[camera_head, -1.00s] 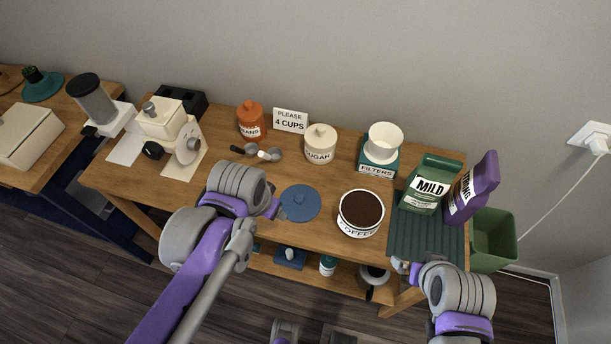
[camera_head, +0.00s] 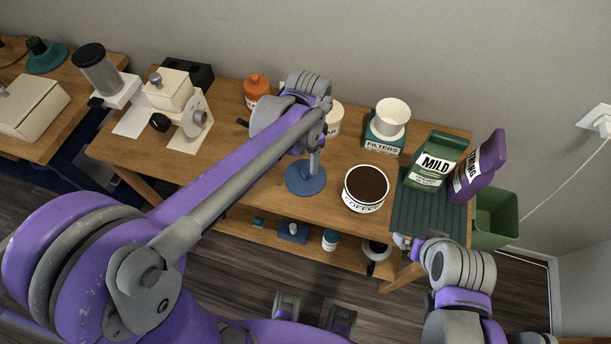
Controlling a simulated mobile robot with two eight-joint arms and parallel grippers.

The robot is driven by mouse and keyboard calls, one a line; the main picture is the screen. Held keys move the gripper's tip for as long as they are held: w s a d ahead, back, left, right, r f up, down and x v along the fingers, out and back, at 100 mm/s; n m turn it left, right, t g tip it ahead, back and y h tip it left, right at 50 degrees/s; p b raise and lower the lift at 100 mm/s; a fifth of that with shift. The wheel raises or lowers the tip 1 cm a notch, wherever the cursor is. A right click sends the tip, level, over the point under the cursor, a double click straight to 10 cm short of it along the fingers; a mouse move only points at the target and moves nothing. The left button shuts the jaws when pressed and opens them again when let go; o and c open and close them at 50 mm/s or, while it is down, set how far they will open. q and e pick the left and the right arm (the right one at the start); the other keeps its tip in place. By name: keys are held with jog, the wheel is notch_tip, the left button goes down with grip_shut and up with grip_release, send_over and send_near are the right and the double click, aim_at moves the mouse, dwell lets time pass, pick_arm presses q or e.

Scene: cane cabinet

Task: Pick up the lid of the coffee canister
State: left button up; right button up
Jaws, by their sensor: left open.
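The blue round lid (camera_head: 305,184) lies flat on the wooden table, left of the coffee canister. The white coffee canister (camera_head: 363,206) stands open, with dark coffee inside. My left gripper (camera_head: 314,164) is over the lid, pointing down, with its fingers open near the lid's knob. The arm and fingers hide the knob, so I cannot tell whether they touch it. My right gripper (camera_head: 407,243) is low at the table's front right edge, away from the lid; its jaw opening is unclear.
The sugar jar (camera_head: 335,120), partly hidden by my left arm, and the filters box (camera_head: 383,145) stand behind. A green ribbed mat (camera_head: 415,213) with green and purple bags lies right. An orange jar (camera_head: 256,90) is at the back.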

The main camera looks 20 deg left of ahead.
aim_at(305, 171)
pick_arm(q)
jog(key=f, duration=0.5)
jog(key=shift+s+a+f, duration=0.15)
jog(key=shift+s+a, duration=0.05)
grip_shut()
